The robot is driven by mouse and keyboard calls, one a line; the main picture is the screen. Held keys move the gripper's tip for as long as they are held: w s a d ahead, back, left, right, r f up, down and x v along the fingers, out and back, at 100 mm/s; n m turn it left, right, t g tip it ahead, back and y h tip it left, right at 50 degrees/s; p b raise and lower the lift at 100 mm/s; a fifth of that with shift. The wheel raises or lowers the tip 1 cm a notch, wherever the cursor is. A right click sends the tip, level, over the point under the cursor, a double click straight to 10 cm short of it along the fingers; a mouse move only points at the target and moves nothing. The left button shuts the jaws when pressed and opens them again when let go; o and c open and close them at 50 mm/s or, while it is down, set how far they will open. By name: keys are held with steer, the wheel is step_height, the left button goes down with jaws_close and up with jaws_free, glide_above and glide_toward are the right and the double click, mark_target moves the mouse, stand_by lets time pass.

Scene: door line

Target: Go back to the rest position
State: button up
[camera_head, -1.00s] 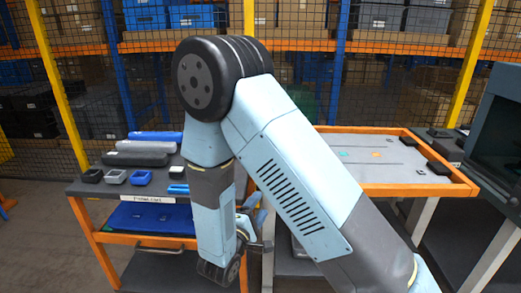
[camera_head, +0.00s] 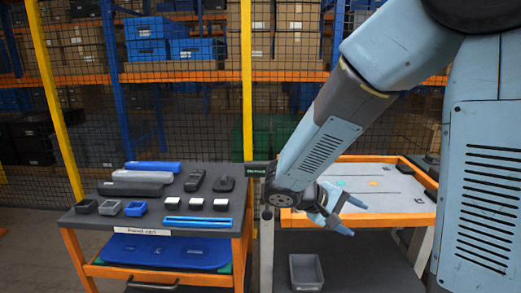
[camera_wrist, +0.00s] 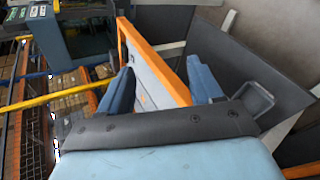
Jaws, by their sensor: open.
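My gripper (camera_head: 340,208) is in front of the orange-framed table (camera_head: 375,219) in the head view, at the lower end of my arm. Its two blue fingers are spread apart with nothing between them. In the wrist view my gripper (camera_wrist: 160,85) also shows open, with the table's orange edge (camera_wrist: 150,62) behind the gap between the fingers. No object is held.
The panel cart (camera_head: 150,230) stands at left with trays, bars and small blocks on top. A grey bin (camera_head: 306,271) sits low beneath my gripper. A mesh fence with yellow posts (camera_head: 247,80) and loaded shelves stand behind. A dark machine (camera_wrist: 85,28) shows in the wrist view.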

steer(key=s+d+r+m+t+y, duration=0.1)
steer(key=s+r+m+t+y, duration=0.2)
steer(key=s+r+y, duration=0.8)
steer(key=shift+s+d+r+m+t, duration=0.2)
steer(key=shift+s+r+m+t, duration=0.3)
steer(key=shift+m, duration=0.3)
steer(key=shift+c, duration=0.5)
